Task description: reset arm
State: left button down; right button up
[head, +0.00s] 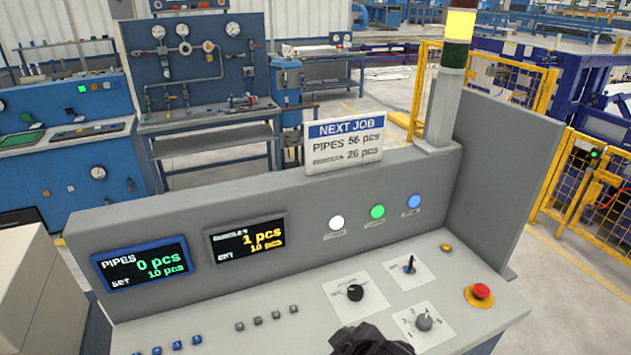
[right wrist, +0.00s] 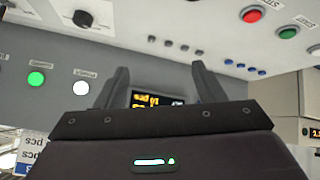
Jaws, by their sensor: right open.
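My right gripper (right wrist: 160,70) shows in the right wrist view with its two dark fingers apart and nothing between them. The panel appears turned over there, and a yellow-lit display (right wrist: 150,99) shows beyond the gap between the fingers. In the head view a dark part of my arm (head: 370,342) rises at the bottom edge, over the front of the grey control console (head: 300,228). Its fingers cannot be made out there. My left gripper is in neither view.
The console carries a pipes display reading 0 (head: 141,264), a second display reading 1 (head: 247,238), a black knob (head: 355,292), a selector (head: 424,322) and a red emergency button (head: 480,293). A signal tower (head: 453,75) stands at the back right. A sign (head: 345,142) stands on the back edge.

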jog(key=s+d+f+m+g+h, duration=0.35)
jog(key=s+d+m, duration=0.35)
jog(key=s+d, duration=0.75)
notch_tip(320, 180, down, 33)
jog(key=g+b, duration=0.2)
jog(key=b, duration=0.4)
jog(key=s+d+f+b, duration=0.2)
jog(key=s+f, duration=0.8)
jog(key=f, duration=0.2)
jog(key=s+d+f+g+b, duration=0.1)
jog(key=s+d+f+b, duration=0.1)
jog(key=s+f, duration=0.8)
notch_tip(320, 180, down, 3)
jog(key=shift+d+r+b, duration=0.1)
jog(key=shift+d+b, duration=0.2)
jog(key=shift+b, duration=0.2)
jog(key=shift+h, duration=0.25)
